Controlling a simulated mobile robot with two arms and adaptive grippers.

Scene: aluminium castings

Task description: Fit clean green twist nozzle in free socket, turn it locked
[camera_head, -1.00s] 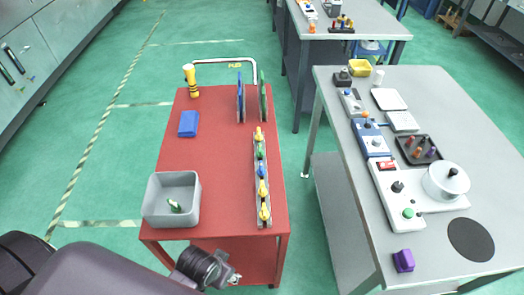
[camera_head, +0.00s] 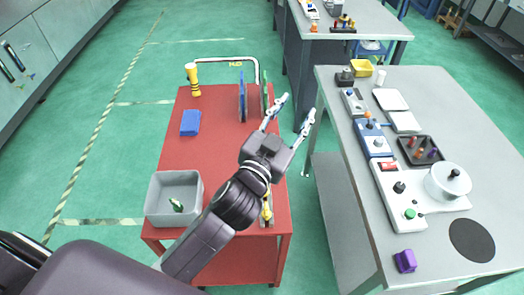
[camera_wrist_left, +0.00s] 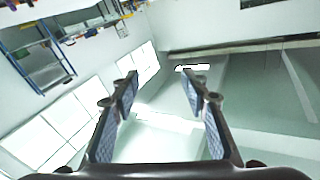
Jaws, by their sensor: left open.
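A green nozzle-like piece with a pale part (camera_head: 176,206) lies in the grey bin (camera_head: 160,189) at the front left of the red cart; how clean it is I cannot tell. The strip with coloured nozzles along the cart's right side is mostly hidden by my left arm; a yellow nozzle (camera_head: 267,212) shows near its front end. I cannot see a free socket. My left gripper (camera_head: 297,107) is open and empty, raised over the cart's right edge. In the left wrist view its two fingers (camera_wrist_left: 160,88) stand apart with nothing between them. My right gripper is not in view.
A grey table (camera_head: 470,150) with devices is at the right, across a gap.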

